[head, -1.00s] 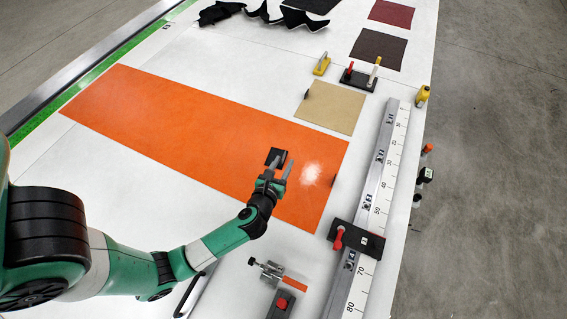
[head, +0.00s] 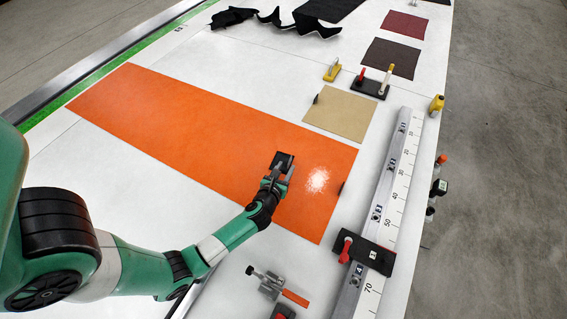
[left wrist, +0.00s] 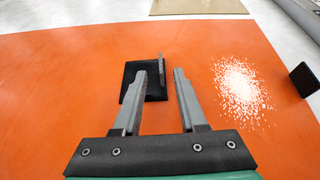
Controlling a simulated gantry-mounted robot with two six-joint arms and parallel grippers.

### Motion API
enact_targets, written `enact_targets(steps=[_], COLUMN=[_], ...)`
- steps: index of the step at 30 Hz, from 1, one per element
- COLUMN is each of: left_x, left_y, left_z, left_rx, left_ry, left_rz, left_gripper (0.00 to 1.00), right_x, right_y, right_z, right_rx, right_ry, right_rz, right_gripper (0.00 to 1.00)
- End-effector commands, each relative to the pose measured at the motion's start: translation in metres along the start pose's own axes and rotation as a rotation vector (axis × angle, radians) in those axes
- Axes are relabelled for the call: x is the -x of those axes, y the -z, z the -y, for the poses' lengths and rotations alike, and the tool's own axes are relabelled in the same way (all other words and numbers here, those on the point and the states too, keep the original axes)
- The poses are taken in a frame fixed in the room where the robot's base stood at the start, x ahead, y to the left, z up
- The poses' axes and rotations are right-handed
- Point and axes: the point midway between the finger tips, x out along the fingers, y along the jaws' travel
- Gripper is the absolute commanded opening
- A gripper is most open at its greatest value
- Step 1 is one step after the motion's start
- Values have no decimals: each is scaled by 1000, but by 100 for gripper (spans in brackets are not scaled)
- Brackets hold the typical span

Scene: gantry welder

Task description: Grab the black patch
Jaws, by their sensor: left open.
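The black patch (head: 283,161) lies on the orange sheet (head: 180,118), just left of a white speckled area (head: 317,180). In the left wrist view the black patch (left wrist: 150,78) has an upright tab on its right part. My left gripper (head: 279,170) is open at the patch in the head view. In the left wrist view my left gripper (left wrist: 160,72) has its left finger over the patch, hiding part of it, and its right finger to the right of the patch. The tab shows between the fingers. I cannot tell whether the fingers touch anything. My right gripper is not in view.
A tan sheet (head: 339,113) lies beyond the orange one. A ruler rail (head: 386,190) with a red-handled clamp (head: 368,252) runs along the right. A small black piece (left wrist: 304,79) stands at the sheet's right edge. A metal clamp (head: 268,284) is at the front.

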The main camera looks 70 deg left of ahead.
Motion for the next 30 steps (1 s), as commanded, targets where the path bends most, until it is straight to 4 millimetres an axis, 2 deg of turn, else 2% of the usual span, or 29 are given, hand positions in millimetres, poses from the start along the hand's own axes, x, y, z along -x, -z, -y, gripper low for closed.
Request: enact_targets(steps=[3, 6, 14, 17, 21, 30], left_x=[-24, -38, -42, -42, -42, -42], left_y=[2, 2, 0, 0, 0, 0], left_z=[1, 1, 1, 1, 1, 1], left_rx=[3, 2, 0, 0, 0, 1], left_ry=[-2, -2, 0, 0, 0, 0], left_rz=[2, 2, 1, 1, 1, 1], left_gripper=[41, 41, 41, 27, 2, 0], right_x=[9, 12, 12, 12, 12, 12], right_y=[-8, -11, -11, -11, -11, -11], right_z=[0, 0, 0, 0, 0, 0], right_rx=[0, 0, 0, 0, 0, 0], right_ry=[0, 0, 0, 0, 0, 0], right_rz=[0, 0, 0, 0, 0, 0], right_gripper=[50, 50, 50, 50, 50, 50])
